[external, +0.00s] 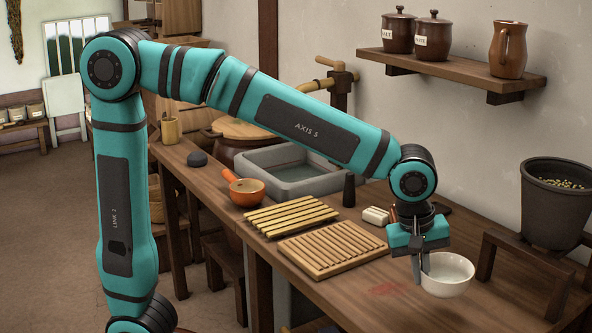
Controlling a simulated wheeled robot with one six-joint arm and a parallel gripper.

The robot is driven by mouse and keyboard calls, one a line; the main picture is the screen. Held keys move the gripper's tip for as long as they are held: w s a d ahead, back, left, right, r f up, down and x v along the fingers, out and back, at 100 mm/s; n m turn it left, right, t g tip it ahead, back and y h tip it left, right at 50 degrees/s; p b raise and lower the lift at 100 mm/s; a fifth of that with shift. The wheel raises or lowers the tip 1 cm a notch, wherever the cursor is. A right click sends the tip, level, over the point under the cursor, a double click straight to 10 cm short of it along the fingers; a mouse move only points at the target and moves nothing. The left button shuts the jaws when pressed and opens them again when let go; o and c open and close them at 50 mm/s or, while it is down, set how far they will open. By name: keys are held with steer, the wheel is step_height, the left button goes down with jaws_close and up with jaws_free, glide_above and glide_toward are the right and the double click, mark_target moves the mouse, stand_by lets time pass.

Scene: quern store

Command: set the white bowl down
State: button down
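The white bowl (450,284) is upright at the right part of the wooden table. My gripper (421,272) points down at the bowl's left rim. Its two fingers are close together with the rim between them, so it looks shut on the bowl. The bowl's base is at or just above the table top; I cannot tell if it touches. The fingers hide a small part of the left rim.
Left of the bowl lie a slatted wooden rack (333,250) and a yellow slatted rack (289,216). A reddish stain (386,290) marks bare table. A wooden stand (492,262) with a dark grey pot (553,212) is at right. An orange pan (246,192) sits by the grey sink (290,187).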

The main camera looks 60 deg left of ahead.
steer(key=shift+f, duration=2.65)
steer(key=c, duration=1.6)
jaws_free()
steer(key=shift+f, duration=0.1)
steer(key=r, duration=0.4)
steer(key=s+a+r, duration=0.1)
steer(key=r, duration=0.3)
steer(key=s+r, duration=0.1)
steer(key=r, duration=0.3)
steer(key=shift+a, duration=0.15)
